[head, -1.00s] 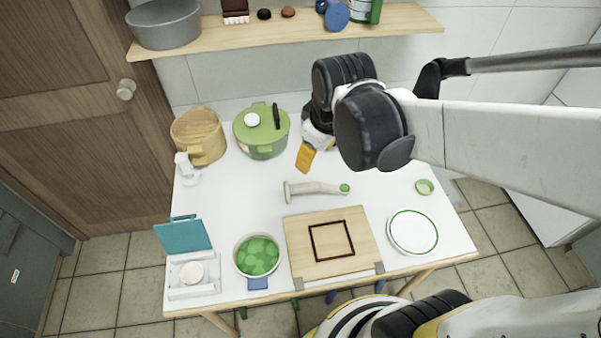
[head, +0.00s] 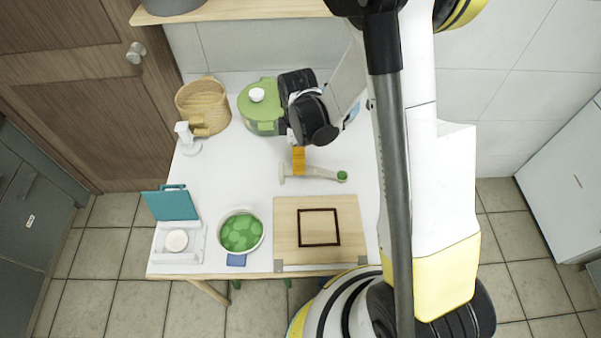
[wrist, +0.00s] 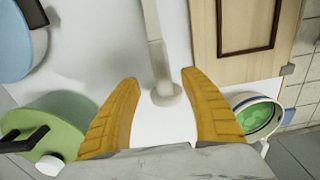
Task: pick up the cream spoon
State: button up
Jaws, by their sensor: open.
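The cream spoon (head: 316,173) lies across the white table, with a green tip at its right end and a wider end at its left in the head view. My gripper (head: 298,168) is over its left part, with orange fingers pointing down. In the wrist view the spoon's handle (wrist: 155,50) runs from the top edge down between the two spread fingers of my gripper (wrist: 158,76). Its round end (wrist: 165,94) is between them, with free room on both sides. The green tip is out of the wrist view. Whether the fingers are level with the spoon cannot be told.
A wooden board (head: 350,220) with a dark square frame lies in front of the spoon. A bowl of green pieces (head: 241,232) is at front left. A lidded green pot (head: 258,113) stands close behind my gripper, with a basket (head: 203,107) left of it.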

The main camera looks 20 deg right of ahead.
aim_at(315, 173)
jog(key=shift+s+d+f+b, duration=0.15)
jog(key=shift+f+b, duration=0.45)
jog(key=shift+f, duration=0.75)
jog(key=shift+s+d+f+b, duration=0.15)
jog(key=shift+f+b, duration=0.45)
jog(key=shift+f, duration=0.7)
jog(key=shift+f+b, duration=0.3)
jog(key=shift+b, duration=0.15)
grip_shut()
